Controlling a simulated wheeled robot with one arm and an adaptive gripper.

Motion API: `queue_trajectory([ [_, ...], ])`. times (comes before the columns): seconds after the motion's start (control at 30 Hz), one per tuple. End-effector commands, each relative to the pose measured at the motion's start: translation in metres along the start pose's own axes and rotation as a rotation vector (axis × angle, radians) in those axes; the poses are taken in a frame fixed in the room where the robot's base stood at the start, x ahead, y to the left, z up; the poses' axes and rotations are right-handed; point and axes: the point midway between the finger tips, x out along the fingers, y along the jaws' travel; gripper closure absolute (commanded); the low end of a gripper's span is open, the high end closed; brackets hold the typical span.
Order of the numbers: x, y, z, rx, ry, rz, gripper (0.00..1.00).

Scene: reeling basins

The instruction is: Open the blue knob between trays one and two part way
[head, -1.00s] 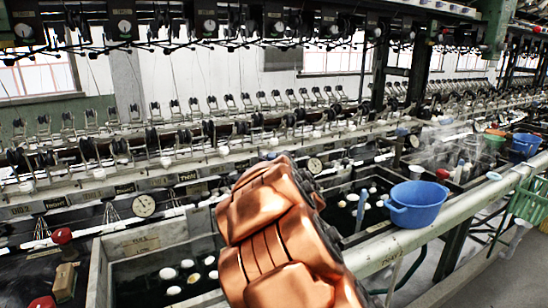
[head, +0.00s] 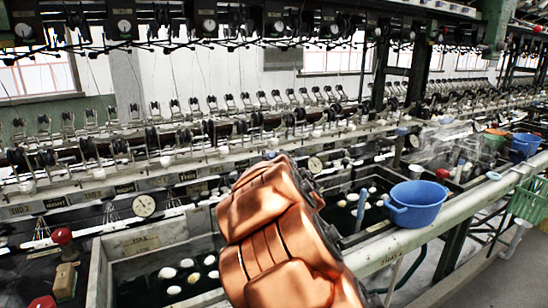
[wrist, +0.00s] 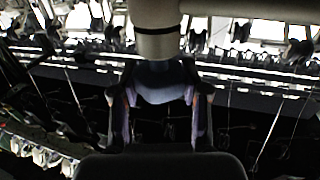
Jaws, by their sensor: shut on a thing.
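In the wrist view a dark blue knob (wrist: 160,80) sits under a pale round post, between the two fingers of my gripper (wrist: 158,112). The fingers are shut on the knob from both sides. In the head view my copper arm hides the gripper. A small blue patch (head: 270,155) shows just above the arm; I cannot tell whether it is the same knob. One tray (head: 105,270) with pale cocoons in dark water lies left of the arm. Another tray (head: 372,228) with cocoons lies to the right, partly covered by the arm.
A blue basin (head: 416,203) stands on the front rail at the right. Another blue knob (head: 402,131) is farther along the bench. A red knob (head: 62,236) is at the left. A round gauge (head: 144,206) and a row of reeling parts line the back.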

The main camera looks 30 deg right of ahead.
Motion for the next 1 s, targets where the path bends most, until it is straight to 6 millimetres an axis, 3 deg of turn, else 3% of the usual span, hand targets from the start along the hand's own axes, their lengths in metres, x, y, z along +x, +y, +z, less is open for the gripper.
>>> queue_trajectory([
  [0.37, 0.0003, 0.0011, -0.0051, 0.004, -0.002, -0.059, 0.90],
  [1.0, 0.0001, 0.0030, -0.0058, 0.003, -0.002, -0.372, 0.90],
])
